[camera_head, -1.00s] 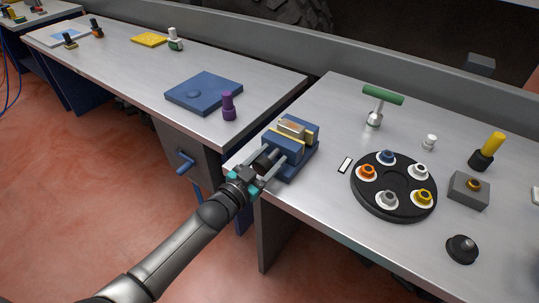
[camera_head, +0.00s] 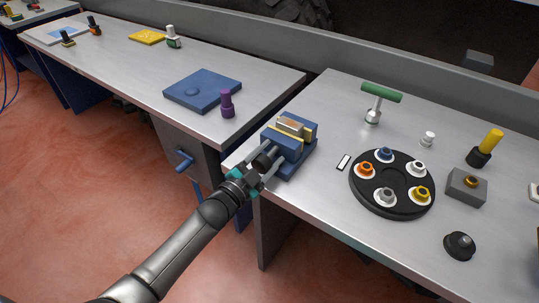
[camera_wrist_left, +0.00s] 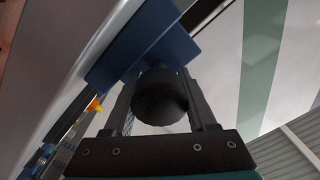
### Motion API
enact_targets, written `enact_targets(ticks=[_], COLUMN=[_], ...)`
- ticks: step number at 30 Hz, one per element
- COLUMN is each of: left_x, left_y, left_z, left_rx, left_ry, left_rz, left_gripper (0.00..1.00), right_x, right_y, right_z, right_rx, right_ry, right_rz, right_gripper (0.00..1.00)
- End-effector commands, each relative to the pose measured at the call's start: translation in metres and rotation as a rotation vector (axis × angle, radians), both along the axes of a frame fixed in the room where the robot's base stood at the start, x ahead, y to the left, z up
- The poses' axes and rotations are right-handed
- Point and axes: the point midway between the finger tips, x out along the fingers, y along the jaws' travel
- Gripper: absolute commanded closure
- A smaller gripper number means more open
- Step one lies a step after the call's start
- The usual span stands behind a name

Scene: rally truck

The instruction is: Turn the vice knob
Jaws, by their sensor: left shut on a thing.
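The blue vice (camera_head: 289,146) stands at the near left corner of the right workbench, with a light block between yellow-edged jaws. Its dark round knob (camera_head: 264,160) faces my left arm. In the left wrist view the black knob (camera_wrist_left: 160,98) sits between the two fingers, with the blue vice body (camera_wrist_left: 150,42) behind it. My left gripper (camera_head: 263,163) is shut on the knob, one finger on each side; it also shows in the left wrist view (camera_wrist_left: 162,112). My right gripper is not in view.
A black round tray (camera_head: 375,205) with several coloured pieces lies to the right of the vice. A green-handled tool (camera_head: 381,93) stands behind it. On the left bench are a purple piece (camera_head: 227,103) and a blue plate (camera_head: 203,90).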

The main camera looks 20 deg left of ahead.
Motion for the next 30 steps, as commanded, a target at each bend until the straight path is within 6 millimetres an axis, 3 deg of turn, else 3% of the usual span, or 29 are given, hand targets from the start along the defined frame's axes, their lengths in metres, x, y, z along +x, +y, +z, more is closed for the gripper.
enact_targets(ticks=[8, 9, 16, 25, 30], left_x=[-0.002, -0.002, -0.001, -0.001, -0.013], left_y=[0.001, 0.001, 0.000, 0.000, 0.005], left_z=[-0.003, -0.003, -0.002, -0.001, -0.001], left_rx=[0.001, 0.001, -0.001, -0.001, -0.002], left_ry=[0.006, 0.006, 0.004, 0.003, 0.004], left_rz=[-0.001, -0.001, 0.000, 0.000, 0.000], left_gripper=[0.99, 0.40, 0.14, 0.13, 0.13], right_x=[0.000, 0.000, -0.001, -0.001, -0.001], right_y=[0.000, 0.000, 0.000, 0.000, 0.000], right_z=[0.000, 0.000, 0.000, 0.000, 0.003], right_rx=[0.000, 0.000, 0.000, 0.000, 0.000], right_ry=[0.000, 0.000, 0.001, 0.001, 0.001], right_rz=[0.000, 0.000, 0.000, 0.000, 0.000], right_gripper=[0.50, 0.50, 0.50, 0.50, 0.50])
